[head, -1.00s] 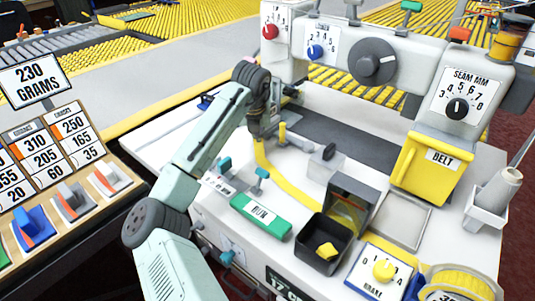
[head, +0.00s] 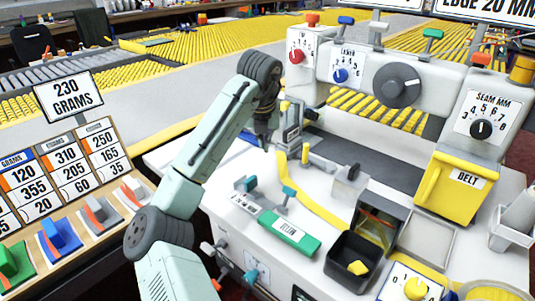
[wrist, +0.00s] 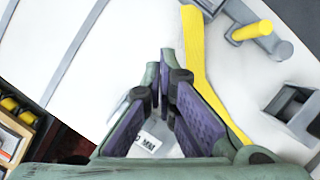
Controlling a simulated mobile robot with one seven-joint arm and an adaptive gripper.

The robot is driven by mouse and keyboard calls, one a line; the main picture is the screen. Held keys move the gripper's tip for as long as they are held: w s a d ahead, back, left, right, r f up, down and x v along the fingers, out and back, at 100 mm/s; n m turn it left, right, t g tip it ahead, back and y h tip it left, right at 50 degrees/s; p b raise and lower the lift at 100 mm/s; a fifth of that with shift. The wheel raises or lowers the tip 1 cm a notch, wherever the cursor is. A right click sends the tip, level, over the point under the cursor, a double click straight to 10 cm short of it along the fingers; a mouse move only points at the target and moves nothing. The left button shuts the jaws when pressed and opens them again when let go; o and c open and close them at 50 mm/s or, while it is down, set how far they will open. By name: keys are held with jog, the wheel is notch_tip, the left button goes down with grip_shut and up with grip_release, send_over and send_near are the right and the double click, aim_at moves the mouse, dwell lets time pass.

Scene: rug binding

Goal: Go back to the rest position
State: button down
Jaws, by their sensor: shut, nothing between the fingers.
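My gripper (head: 264,140) hangs above the left part of the white machine table (head: 225,195) in the head view. In the wrist view my gripper (wrist: 165,75) shows purple-padded fingers that come together at the tips, with nothing between them. A yellow strip (wrist: 196,60) lies just beside the fingertips in the wrist view. The same yellow strip (head: 300,195) runs along the table top in the head view. My arm reaches up and over from the lower left.
A green switch block (head: 290,236), a black bin (head: 352,262) with a yellow piece and a yellow belt cover (head: 452,188) stand on the machine. At left are a number board (head: 65,175), a 230 grams sign (head: 69,97) and coloured levers (head: 60,235). Open air surrounds my arm.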

jog(key=shift+s+r, duration=0.1)
jog(key=shift+r, duration=0.25)
jog(key=shift+a, duration=0.1)
